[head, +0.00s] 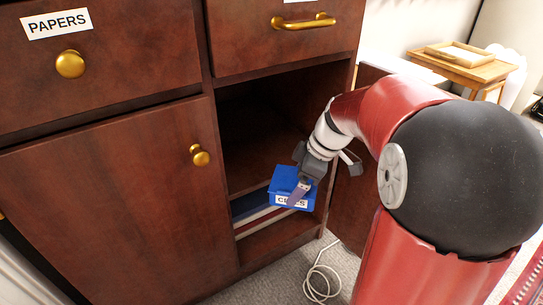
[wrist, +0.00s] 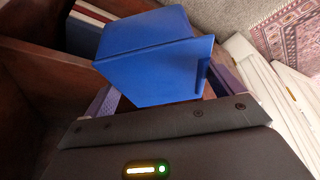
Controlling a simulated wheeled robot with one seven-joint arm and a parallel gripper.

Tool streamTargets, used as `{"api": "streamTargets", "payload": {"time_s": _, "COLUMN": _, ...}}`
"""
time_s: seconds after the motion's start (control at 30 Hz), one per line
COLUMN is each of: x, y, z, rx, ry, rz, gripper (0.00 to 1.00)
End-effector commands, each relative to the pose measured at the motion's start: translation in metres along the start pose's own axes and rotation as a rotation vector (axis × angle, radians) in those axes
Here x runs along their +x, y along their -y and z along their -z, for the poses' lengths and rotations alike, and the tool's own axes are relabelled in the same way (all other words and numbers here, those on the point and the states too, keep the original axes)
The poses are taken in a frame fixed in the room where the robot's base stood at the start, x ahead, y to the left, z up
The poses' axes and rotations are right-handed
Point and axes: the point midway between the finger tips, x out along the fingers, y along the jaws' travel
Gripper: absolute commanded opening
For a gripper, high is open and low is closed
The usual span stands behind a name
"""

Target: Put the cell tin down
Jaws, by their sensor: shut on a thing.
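The cell tin is a blue box with a white label reading roughly "CELLS" (head: 284,183). It shows in front of the open lower compartment of the dark red-brown cabinet (head: 262,160). My gripper (head: 298,192) is shut on the tin, with a finger across its front. In the wrist view the blue tin (wrist: 155,60) sits between the two purple-grey fingers, slightly tilted. Whether its underside touches anything is hidden.
Flat blue and white things (head: 255,212) lie low in the compartment. The cabinet door stands open at the right, partly behind my arm. A white cable (head: 318,270) lies on the grey carpet. A shut door with a brass knob (head: 199,155) is at the left.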

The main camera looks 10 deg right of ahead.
Motion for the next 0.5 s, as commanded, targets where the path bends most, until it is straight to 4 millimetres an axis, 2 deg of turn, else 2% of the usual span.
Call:
{"api": "streamTargets", "payload": {"time_s": 0.2, "x": 0.014, "y": -0.038, "z": 0.035, "rx": -0.002, "ry": 0.0, "rz": -0.001, "gripper": 0.53}}
{"api": "streamTargets", "payload": {"time_s": 0.33, "x": 0.019, "y": -0.051, "z": 0.047, "rx": 0.0, "ry": 0.0, "rz": -0.001, "gripper": 0.53}}
{"api": "streamTargets", "payload": {"time_s": 0.5, "x": 0.022, "y": -0.058, "z": 0.054, "rx": 0.0, "ry": -0.001, "rz": -0.002, "gripper": 0.53}}
